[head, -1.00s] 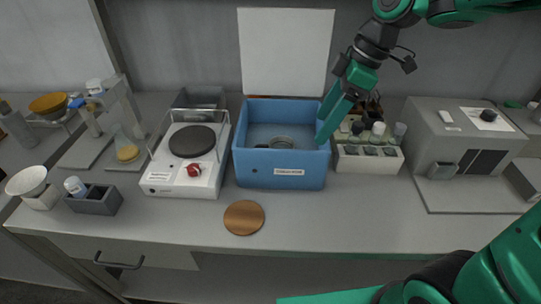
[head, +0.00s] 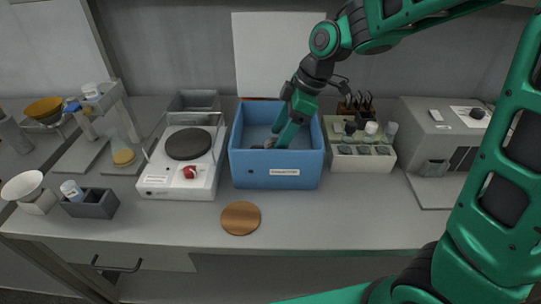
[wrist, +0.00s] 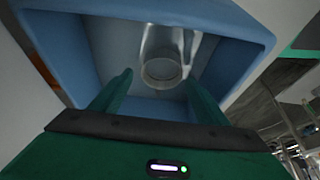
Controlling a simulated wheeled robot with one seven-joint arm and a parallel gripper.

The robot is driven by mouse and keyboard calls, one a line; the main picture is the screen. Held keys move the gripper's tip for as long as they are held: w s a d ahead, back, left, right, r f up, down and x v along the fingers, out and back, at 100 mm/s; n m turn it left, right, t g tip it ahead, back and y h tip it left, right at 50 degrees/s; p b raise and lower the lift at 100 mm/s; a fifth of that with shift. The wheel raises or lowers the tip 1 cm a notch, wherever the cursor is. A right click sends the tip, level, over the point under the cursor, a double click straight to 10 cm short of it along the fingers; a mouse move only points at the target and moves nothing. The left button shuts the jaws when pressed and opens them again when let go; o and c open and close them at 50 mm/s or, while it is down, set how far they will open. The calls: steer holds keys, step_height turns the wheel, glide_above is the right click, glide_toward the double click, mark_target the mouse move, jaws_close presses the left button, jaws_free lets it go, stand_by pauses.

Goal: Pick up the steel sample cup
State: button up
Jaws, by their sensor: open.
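The steel sample cup (wrist: 162,66) is a shiny grey cup inside the blue box (head: 277,180). In the wrist view it lies ahead of my fingers, roughly centred between them. My gripper (head: 276,143) reaches down into the box from above right. It is open, with its two green fingers (wrist: 158,82) apart and nothing between them. The cup appears just beyond the fingertips; I cannot tell whether they touch it. In the head view my gripper mostly hides the cup. The blue walls rise around cup and fingers.
Left of the box stands a white hotplate (head: 160,183) with a red knob. A white rack (head: 361,162) of vials stands close to its right. A white panel (head: 272,55) rises behind. The front counter is mostly clear.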

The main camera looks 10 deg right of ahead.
mark_target(272, 146)
steer(key=x, duration=0.4)
steer(key=shift+a+f, duration=0.1)
steer(key=shift+f, duration=0.05)
steer(key=c, duration=1.3)
